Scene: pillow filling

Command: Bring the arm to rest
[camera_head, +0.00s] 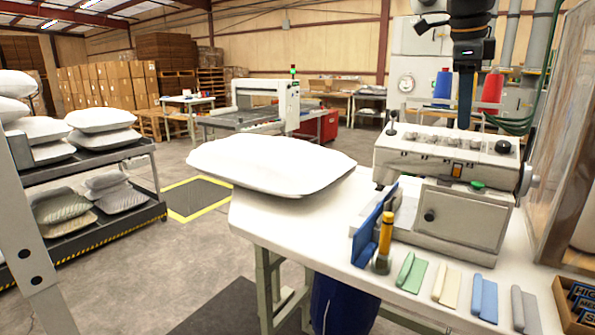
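My gripper (465,122) hangs pointing down from the black end of my arm at the upper right, above and behind the sewing machine (455,160). Its fingers show as one narrow dark shape, and I cannot tell whether they are open or shut. Nothing is seen hanging from them. A white pillow (272,165) lies at the left end of the white worktable (300,225), well apart from my gripper.
Blue and red thread cones (443,88) stand behind the machine. A pillow rack (95,235) stands left. A box (575,300) is at right.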

